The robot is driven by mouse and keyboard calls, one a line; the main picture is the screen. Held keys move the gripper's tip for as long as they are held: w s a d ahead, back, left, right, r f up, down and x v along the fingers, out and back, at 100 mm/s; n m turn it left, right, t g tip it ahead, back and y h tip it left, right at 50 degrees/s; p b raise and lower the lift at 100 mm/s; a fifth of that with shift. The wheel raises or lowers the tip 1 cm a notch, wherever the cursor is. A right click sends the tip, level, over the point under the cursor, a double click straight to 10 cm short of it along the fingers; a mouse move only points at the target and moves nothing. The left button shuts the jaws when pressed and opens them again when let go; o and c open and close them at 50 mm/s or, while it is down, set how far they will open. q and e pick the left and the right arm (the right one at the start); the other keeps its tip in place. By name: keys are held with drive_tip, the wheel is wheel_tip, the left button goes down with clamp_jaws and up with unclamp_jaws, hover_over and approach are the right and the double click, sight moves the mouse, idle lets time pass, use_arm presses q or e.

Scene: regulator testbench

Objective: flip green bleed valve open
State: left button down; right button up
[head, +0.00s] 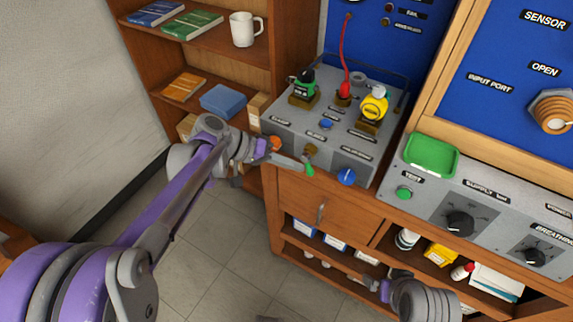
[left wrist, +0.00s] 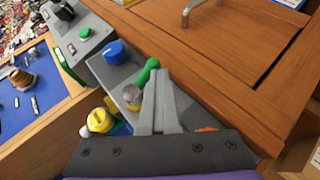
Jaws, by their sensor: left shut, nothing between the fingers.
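The green bleed valve lever (head: 309,169) sits on the front face of the grey regulator box, on a brass body (head: 311,151). In the head view the lever points downward. My left gripper (head: 297,164) is shut and empty, its tips right beside the lever on its left. In the left wrist view the shut fingertips (left wrist: 158,73) lie next to the green lever (left wrist: 148,70) and the brass body (left wrist: 131,95). I cannot tell whether they touch. My right gripper (head: 370,285) is low in front of the cabinet shelf; its fingers are too small to read.
An orange knob (head: 275,143) and a blue knob (head: 346,176) flank the lever on the box front. A green fitting (head: 303,84), red hose (head: 348,55) and yellow fitting (head: 374,103) stand on top. A wooden drawer (head: 325,210) lies below.

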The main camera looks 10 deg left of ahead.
use_arm(q)
drive_tip(key=h, duration=0.1)
drive_tip(key=d+h+b, duration=0.1)
drive_tip(key=n+h, duration=0.1)
drive_tip(key=shift+s+d+f+b, duration=0.25)
drive_tip(key=shift+d+f+b, duration=0.05)
drive_tip(key=shift+d+b, duration=0.1)
use_arm(e)
wheel_tip(320, 180, down, 2)
drive_tip(key=shift+d+f, duration=0.1)
drive_tip(key=shift+f, duration=0.1)
idle(0.4)
use_arm(q)
drive_tip(key=shift+f, duration=0.15)
